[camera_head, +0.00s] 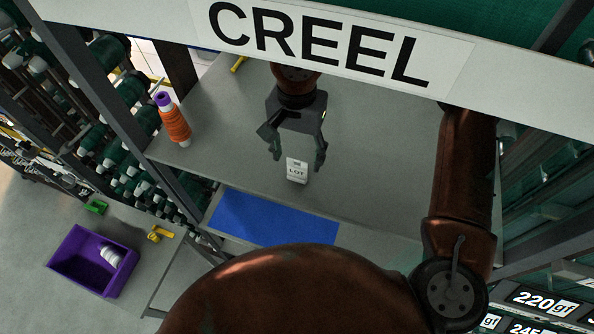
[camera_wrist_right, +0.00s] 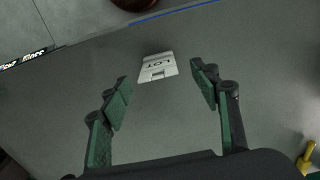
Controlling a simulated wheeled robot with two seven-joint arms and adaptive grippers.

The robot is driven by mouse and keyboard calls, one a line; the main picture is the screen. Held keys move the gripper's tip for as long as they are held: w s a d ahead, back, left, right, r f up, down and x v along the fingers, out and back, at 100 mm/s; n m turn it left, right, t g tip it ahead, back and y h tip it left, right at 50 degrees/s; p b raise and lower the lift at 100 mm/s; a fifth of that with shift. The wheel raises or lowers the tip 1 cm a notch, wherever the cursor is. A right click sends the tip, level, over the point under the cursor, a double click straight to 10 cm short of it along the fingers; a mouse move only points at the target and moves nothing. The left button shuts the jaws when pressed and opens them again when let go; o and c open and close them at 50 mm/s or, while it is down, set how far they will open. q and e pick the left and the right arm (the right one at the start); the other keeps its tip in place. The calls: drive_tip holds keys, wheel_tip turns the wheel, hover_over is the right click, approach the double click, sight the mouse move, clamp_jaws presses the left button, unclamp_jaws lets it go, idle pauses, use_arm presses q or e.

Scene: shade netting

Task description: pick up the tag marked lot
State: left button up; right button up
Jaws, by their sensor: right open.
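The white tag marked LOT (camera_head: 297,171) lies on the grey table (camera_head: 385,150) under the CREEL sign. In the right wrist view the tag (camera_wrist_right: 157,67) lies just beyond and between the fingertips. My right gripper (camera_head: 298,157) is open and empty, its two fingers spread on either side above the tag's far edge. The fingers also show in the right wrist view (camera_wrist_right: 160,93), apart from the tag. My left gripper is not in view.
A blue mat (camera_head: 270,218) lies near the front edge. The CREEL sign (camera_head: 320,38) crosses the top. A purple bin (camera_head: 92,262) holding a white item sits at lower left. The table around the tag is clear.

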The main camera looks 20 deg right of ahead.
sight(297, 176)
drive_tip(key=f, duration=0.1)
drive_tip(key=f+p, duration=0.1)
drive_tip(key=f, duration=0.1)
drive_tip(key=shift+s+f+p, duration=0.25)
drive_tip(key=shift+p, duration=0.05)
drive_tip(key=shift+f, duration=0.6)
drive_tip(key=shift+c, duration=0.7)
drive_tip(key=c, duration=0.8)
